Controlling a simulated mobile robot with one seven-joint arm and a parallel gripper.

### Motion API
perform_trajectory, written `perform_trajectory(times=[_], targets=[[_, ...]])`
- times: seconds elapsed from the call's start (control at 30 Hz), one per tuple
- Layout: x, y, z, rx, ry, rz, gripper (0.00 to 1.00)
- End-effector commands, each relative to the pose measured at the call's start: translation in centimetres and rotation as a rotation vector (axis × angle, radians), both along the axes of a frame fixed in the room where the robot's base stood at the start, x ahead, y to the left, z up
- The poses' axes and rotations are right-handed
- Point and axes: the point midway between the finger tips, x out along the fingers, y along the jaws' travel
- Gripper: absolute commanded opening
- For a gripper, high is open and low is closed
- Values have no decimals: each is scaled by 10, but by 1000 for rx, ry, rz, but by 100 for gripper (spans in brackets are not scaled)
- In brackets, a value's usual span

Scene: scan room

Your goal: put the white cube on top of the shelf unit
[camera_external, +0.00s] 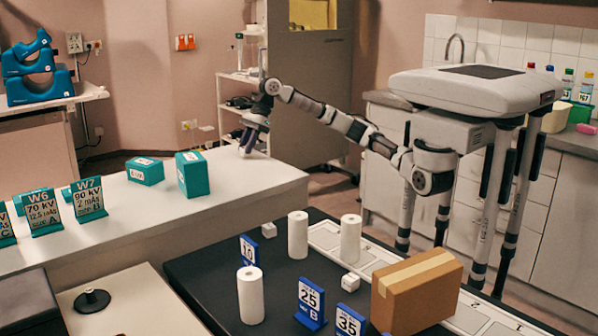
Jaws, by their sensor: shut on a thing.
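My gripper (245,149) points down over the far end of the white counter (272,178), to the right of the teal boxes. It is shut on a small pale thing at its fingertips, which looks like the white cube; the fingers hide most of it. I cannot tell whether it touches the counter. The white shelf unit (222,103) stands behind my gripper against the wall, with several shelves and small dark items on them. My arm partly covers it.
Two teal boxes (194,174) (145,171) and several number signs (88,199) stand on the counter. The dark table (215,270) holds white rolls (298,235), blue signs (311,303) and a brown carton (416,290). A tall grey cabinet (310,110) stands right of the shelf unit.

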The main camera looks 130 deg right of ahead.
Motion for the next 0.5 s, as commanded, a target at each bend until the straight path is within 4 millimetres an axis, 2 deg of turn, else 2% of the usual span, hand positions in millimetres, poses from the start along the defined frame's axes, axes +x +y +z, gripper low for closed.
perform_trajectory(times=[0.37, 0.4, 0.5], targets=[[0, 0, -5, 0, -2, 1, 5], [0, 0, -6, 0, -1, 1, 28], [0, 0, -5, 0, -1, 1, 41]])
